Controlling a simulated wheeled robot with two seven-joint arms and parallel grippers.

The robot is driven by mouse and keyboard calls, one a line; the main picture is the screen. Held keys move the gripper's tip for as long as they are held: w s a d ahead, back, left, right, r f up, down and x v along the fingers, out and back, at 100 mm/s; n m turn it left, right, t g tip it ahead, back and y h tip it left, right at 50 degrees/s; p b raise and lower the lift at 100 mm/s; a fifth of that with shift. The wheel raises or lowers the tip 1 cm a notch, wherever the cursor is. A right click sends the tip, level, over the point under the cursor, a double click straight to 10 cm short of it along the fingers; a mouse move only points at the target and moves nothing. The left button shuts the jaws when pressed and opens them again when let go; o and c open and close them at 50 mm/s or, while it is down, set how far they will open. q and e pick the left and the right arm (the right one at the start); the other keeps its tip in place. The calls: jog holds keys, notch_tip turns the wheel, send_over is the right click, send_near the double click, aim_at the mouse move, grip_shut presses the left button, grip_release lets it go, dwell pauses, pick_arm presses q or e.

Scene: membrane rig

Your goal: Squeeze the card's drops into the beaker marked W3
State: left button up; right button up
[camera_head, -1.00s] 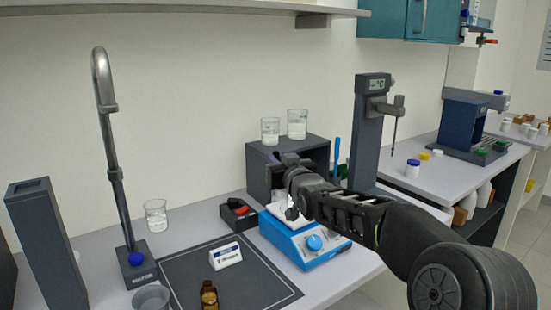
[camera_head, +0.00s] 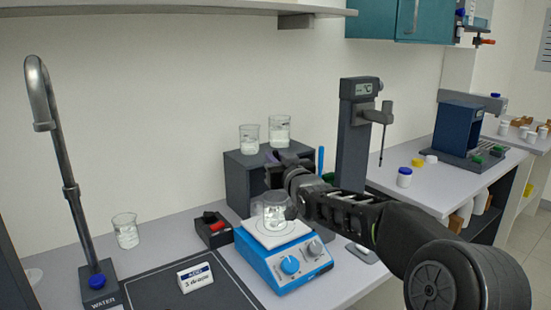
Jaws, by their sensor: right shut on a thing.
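The white card (camera_head: 196,277) stands on the dark mat at the bottom. It has a blue band and seems to read "3 drops"; the band's text is too small to read. Clear beakers stand on a dark box, one at left (camera_head: 250,139) and one at right (camera_head: 280,131). Another beaker (camera_head: 125,231) stands at the left near the wall. One more beaker (camera_head: 272,211) is on the blue hotplate's top. I cannot read W3 on any. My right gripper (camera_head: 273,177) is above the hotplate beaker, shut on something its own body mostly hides. My left gripper is out of view.
The blue hotplate (camera_head: 284,262) stands right of the dark mat (camera_head: 150,290). A black block with a red part (camera_head: 214,229) is beside it. The dark box (camera_head: 237,182) and a tall grey stand (camera_head: 354,140) are behind. A water tap (camera_head: 70,190) is at left.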

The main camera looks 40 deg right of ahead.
jog(key=shift+f+b, duration=0.5)
jog(key=shift+f, duration=0.7)
jog(key=shift+o, duration=0.5)
grip_shut()
jog(key=shift+c, duration=0.4)
grip_release()
jog(key=shift+o, duration=0.2)
grip_shut()
